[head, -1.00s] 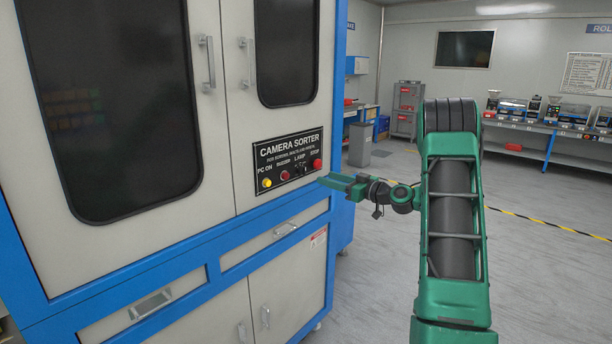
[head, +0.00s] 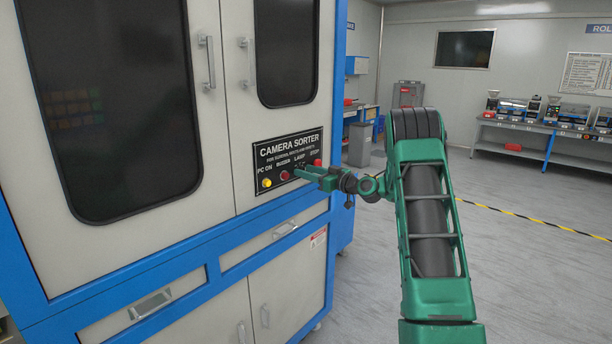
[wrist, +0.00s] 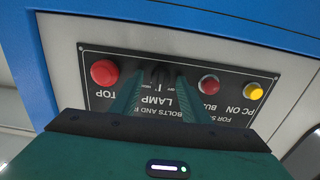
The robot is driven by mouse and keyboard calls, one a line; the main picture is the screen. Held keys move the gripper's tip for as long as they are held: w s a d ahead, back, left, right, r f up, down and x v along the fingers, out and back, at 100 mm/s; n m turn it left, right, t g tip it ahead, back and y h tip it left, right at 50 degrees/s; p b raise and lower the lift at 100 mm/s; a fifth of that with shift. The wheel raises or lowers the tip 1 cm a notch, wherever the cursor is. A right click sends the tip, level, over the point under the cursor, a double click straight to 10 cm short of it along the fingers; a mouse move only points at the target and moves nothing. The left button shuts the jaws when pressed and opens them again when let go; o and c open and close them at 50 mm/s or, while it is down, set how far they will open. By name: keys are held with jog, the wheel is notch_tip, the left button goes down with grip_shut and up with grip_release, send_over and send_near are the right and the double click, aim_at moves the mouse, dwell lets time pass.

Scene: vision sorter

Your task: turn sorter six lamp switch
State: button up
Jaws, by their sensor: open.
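The lamp switch (wrist: 160,74) is a black rotary knob on the black CAMERA SORTER panel (head: 262,153), on the front of the blue and white cabinet. In the wrist view the panel appears upside down, and the knob lies between my two green fingers. My gripper (head: 302,171) is open at the panel, its fingers one on each side of the knob. I cannot tell whether they touch it. In the head view the gripper mostly hides the knob.
A red stop button (wrist: 104,73) is left of the knob in the wrist view, with a red buzzer button (wrist: 208,85) and yellow PC button (wrist: 253,91) to its right. A cabinet handle (head: 285,230) projects below the panel. Open floor (head: 540,270) lies to the right.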

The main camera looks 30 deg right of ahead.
jog(key=c, duration=1)
jog(key=shift+m, duration=0.3)
jog(key=m, duration=0.8)
jog(key=shift+d, duration=0.25)
jog(key=shift+m, duration=0.3)
